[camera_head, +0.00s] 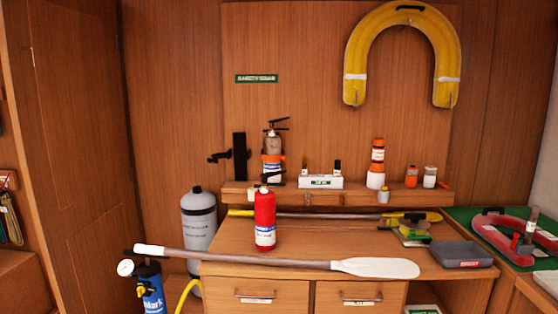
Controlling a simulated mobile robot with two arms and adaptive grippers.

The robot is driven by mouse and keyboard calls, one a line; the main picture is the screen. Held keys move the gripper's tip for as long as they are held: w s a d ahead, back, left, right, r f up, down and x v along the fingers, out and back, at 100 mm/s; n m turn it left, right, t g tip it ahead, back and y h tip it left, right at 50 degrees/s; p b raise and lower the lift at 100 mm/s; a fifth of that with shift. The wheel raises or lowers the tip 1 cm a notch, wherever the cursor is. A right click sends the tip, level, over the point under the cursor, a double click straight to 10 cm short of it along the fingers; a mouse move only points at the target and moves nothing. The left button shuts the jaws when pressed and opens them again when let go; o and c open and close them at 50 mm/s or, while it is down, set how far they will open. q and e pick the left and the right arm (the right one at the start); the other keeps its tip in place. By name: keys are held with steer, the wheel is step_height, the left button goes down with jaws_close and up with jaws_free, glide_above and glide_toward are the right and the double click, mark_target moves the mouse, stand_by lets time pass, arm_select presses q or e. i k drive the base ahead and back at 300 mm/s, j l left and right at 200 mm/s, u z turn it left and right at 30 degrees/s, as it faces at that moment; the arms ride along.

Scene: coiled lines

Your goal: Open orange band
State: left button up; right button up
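An orange band (281,158) shows around the lower body of a grey-brown extinguisher (273,144) on the wooden shelf at the back. It seems to wrap the body, with a white and blue label below it. Whether its fastening is open or shut is too small to tell. A red extinguisher (265,222) stands upright on the counter in front, and its black top overlaps the base of the one behind. Neither of my grippers is in view.
A black bracket (239,157) is left of the banded extinguisher. A white box (321,182) and orange-white bottle (376,165) stand to its right. A paddle (374,267) lies along the counter's front edge. A grey tray (461,255) sits at the right.

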mark_target(264, 158)
steer(key=i+u, duration=0.2)
steer(key=i, duration=0.35)
steer(key=i+l+u, duration=0.15)
steer(key=i, duration=0.35)
